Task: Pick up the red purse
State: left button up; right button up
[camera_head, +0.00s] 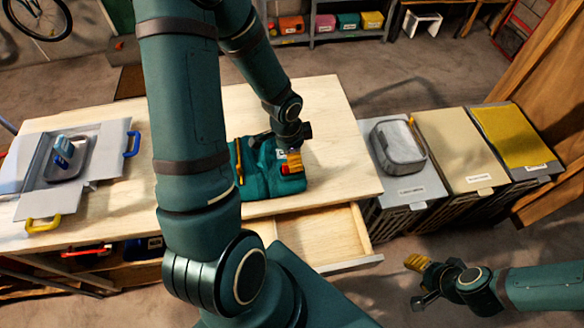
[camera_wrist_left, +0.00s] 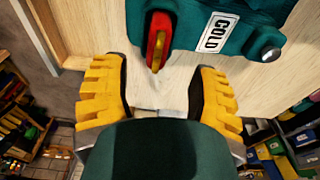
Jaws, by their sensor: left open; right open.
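A small red item with a yellow strip, which may be the purse, shows in the left wrist view (camera_wrist_left: 158,38). My right gripper (camera_head: 422,280) is open and empty, off the table at lower right.
The table (camera_head: 325,120) has an open drawer (camera_head: 325,236) at its front right. A grey tray (camera_head: 95,150) with blue and yellow handles lies at left.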

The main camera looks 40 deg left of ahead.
pick_arm(q)
notch_tip(320, 180, down, 5)
jog(key=shift+s+d+b, duration=0.1)
jog(key=shift+s+b, duration=0.05)
jog(key=shift+b, duration=0.25)
grip_shut()
